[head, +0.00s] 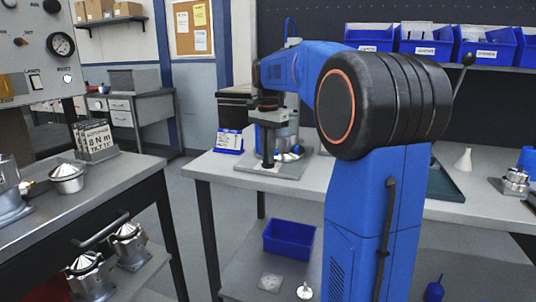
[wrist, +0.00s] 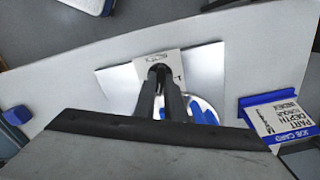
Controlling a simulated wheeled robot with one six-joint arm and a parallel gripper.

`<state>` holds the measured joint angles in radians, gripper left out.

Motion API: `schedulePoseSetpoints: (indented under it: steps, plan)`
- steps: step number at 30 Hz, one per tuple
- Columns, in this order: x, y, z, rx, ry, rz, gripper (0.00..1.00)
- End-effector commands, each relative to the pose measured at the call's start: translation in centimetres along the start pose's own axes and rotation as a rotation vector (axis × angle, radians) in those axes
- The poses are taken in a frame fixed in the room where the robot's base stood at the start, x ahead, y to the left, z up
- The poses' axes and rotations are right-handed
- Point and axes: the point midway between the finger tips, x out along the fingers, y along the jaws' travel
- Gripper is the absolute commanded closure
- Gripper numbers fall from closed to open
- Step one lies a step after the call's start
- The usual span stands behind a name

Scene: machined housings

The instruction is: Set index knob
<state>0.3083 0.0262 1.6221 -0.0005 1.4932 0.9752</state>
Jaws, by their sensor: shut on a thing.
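My gripper (head: 268,154) reaches down over the workbench in the middle of the head view. In the wrist view its two dark fingers (wrist: 159,72) are close together at a light plate (wrist: 174,57) with dark markings. They are shut on a small dark part there, which looks like the index knob and is mostly hidden by the fingers. A silver round housing (head: 288,133) with blue parts stands right beside the fingers on a grey base plate (head: 247,165). In the wrist view the housing (wrist: 208,105) is partly covered by the fingers.
A blue-based job card holder (head: 228,142) stands left of the base plate, and shows at the right in the wrist view (wrist: 276,120). Blue bins (head: 416,40) line the shelf behind. A white cone (head: 463,160) stands at the right. The bench's front left is clear.

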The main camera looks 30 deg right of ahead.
Motion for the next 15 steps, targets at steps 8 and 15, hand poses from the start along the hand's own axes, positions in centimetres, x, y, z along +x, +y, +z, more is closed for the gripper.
schedulePoseSetpoints:
  steps: [8, 15]
  plan:
    - [-0.02, -0.02, 0.00, -0.134, 0.000, 0.000, 1.00]
    - [-0.02, -0.02, 0.00, -0.335, 0.000, -0.001, 1.00]
